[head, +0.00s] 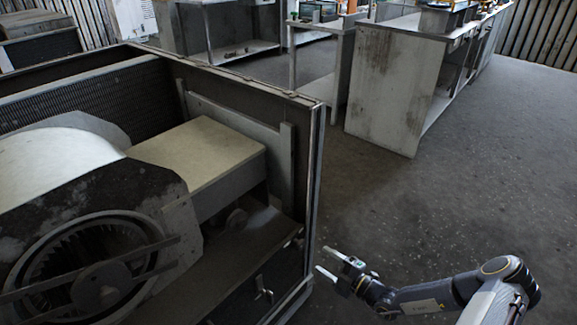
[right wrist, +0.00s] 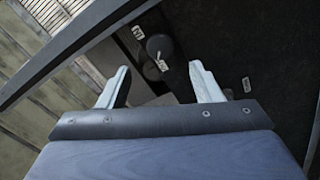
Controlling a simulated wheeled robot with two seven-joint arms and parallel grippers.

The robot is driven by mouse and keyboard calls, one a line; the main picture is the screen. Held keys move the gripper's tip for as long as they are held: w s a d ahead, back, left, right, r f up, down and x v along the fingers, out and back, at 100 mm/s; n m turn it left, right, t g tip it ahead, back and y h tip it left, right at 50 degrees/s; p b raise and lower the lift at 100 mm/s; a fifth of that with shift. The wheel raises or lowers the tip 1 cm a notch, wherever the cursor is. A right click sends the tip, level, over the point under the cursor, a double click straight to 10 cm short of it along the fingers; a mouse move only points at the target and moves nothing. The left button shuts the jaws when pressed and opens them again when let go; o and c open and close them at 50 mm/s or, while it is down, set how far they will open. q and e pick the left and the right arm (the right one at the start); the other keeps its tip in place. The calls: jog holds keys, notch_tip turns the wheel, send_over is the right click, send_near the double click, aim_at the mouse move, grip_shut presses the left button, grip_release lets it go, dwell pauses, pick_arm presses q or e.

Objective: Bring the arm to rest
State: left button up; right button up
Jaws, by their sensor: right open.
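My right gripper (head: 321,258) is open and empty at the lower middle of the head view. Its fingers point left, towards the open side of the blower housing (head: 315,150), just beside the front corner post. In the right wrist view both fingers (right wrist: 160,72) stand apart with nothing between them. Beyond them is a dark round knob-like part (right wrist: 160,46) with a small light piece on it. My right arm comes in from the lower right. My left gripper is in neither view.
The housing holds a blower with a round fan opening (head: 95,265) and a beige box-shaped duct (head: 200,150). A small wing-shaped latch (head: 262,291) sits on its lower panel. A worn workbench (head: 385,90) stands behind. The floor (head: 470,180) at right is clear.

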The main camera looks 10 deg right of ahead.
jog(key=s+a+r+n+g, duration=0.3)
jog(key=s+r+n+g, duration=0.25)
jog(key=r+n, duration=0.65)
jog(key=s+a+r+n+g, duration=0.5)
jog(key=r+n, duration=0.3)
jog(key=n, duration=0.8)
jog(key=s+d+r+n+t+h, duration=0.1)
jog(key=s+d+r+n+h, duration=0.25)
jog(key=s+n, duration=0.65)
jog(key=s+d+r+n+t+h, duration=0.15)
jog(key=s+r+n+h, duration=0.3)
jog(key=s+n, duration=0.55)
notch_tip(320, 180, up, 23)
jog(key=w+n+p, duration=0.1)
jog(key=w+p, duration=0.1)
jog(key=p, duration=2)
jog(key=shift+d+n+g+y+p, duration=0.25)
jog(key=shift+n+g+y+p, duration=0.05)
jog(key=shift+n+y+p, duration=0.1)
jog(key=shift+f, duration=0.1)
